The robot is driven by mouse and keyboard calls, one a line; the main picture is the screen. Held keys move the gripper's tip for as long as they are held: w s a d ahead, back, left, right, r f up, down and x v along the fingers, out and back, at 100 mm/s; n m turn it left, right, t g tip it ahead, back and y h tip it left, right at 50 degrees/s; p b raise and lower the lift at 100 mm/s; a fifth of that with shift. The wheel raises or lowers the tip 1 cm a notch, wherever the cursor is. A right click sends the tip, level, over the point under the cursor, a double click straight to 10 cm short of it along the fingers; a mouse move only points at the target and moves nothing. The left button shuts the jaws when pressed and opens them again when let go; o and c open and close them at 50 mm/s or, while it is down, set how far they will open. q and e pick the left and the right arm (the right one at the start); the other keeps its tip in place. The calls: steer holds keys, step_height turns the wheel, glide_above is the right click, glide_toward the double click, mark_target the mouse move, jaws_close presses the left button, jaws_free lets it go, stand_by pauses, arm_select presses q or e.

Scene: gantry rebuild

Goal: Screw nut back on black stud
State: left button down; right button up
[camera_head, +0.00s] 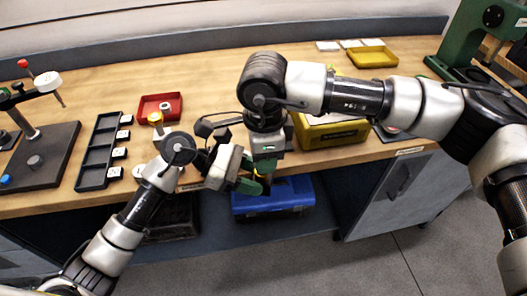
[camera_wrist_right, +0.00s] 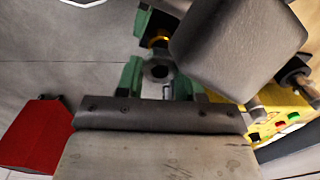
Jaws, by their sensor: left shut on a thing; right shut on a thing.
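My right gripper (camera_head: 265,165) points down over the bench's front edge. In the right wrist view its green fingers (camera_wrist_right: 158,78) are shut on a grey nut-like piece (camera_wrist_right: 157,70) with a dark centre. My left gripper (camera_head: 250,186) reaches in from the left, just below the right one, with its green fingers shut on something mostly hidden. A brass-coloured ring (camera_wrist_right: 160,41) shows just beyond the nut-like piece, close to it. I cannot tell whether they touch. The black stud is not clearly visible; the grippers hide that spot.
A red tray (camera_head: 174,100) holds a small pale piece. A black compartment rack (camera_head: 93,165) stands left of it, near a fixture (camera_head: 45,150). A yellow box (camera_head: 335,135) stands right of the grippers. A blue bin (camera_head: 275,205) is below the bench. A green press (camera_head: 470,45) stands back right.

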steer(key=m, duration=0.4)
steer(key=shift+w+a+r, duration=0.1)
steer(key=shift+w+a, duration=0.05)
steer(key=shift+a, duration=0.05)
steer(key=m, duration=1.1)
steer(key=shift+d+m, duration=0.15)
steer(key=shift+m, duration=0.15)
